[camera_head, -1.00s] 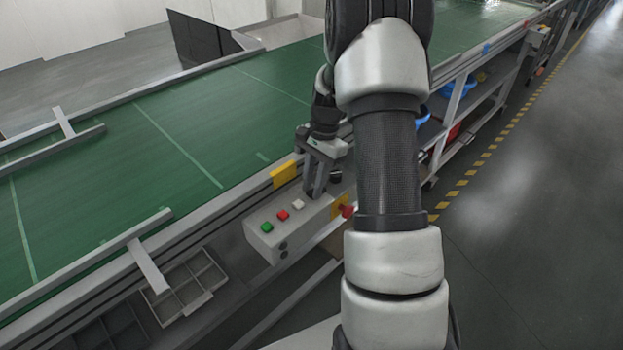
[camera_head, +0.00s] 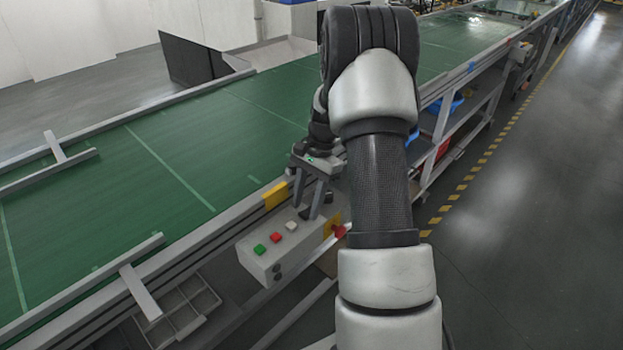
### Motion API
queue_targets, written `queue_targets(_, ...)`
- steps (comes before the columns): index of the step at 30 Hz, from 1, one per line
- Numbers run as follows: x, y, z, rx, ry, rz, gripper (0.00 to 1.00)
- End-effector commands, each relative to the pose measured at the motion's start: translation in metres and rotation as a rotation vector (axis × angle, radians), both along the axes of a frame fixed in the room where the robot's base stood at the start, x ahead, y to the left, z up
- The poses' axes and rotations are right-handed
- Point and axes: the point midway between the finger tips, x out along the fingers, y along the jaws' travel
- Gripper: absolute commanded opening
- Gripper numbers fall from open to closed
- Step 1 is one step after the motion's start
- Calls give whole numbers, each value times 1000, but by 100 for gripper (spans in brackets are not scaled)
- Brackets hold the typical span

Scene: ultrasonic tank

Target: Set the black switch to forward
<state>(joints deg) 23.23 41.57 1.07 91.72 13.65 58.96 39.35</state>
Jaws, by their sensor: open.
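The grey control box (camera_head: 290,258) is fixed to the near side of the conveyor. A green button (camera_head: 259,249), a red button (camera_head: 275,238) and a white button (camera_head: 291,225) sit in a row on its top. My gripper (camera_head: 306,211) is open, pointing down at the box top just beyond the white button. A small dark shape, probably the black switch (camera_head: 304,213), shows between the fingertips. Its setting cannot be made out, nor whether the fingers touch it.
A red emergency knob (camera_head: 339,231) on a yellow plate is at the box's right end. A yellow block (camera_head: 275,195) is on the conveyor rail behind the box. The green conveyor belt (camera_head: 150,180) is largely clear. A divided grey tray (camera_head: 185,310) is below left.

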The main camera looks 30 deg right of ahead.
Motion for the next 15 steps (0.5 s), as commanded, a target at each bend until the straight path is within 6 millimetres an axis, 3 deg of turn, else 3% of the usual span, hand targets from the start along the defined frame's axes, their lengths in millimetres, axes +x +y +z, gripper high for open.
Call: queue_targets(15,12,-33,114,-2,-5,-1,41)
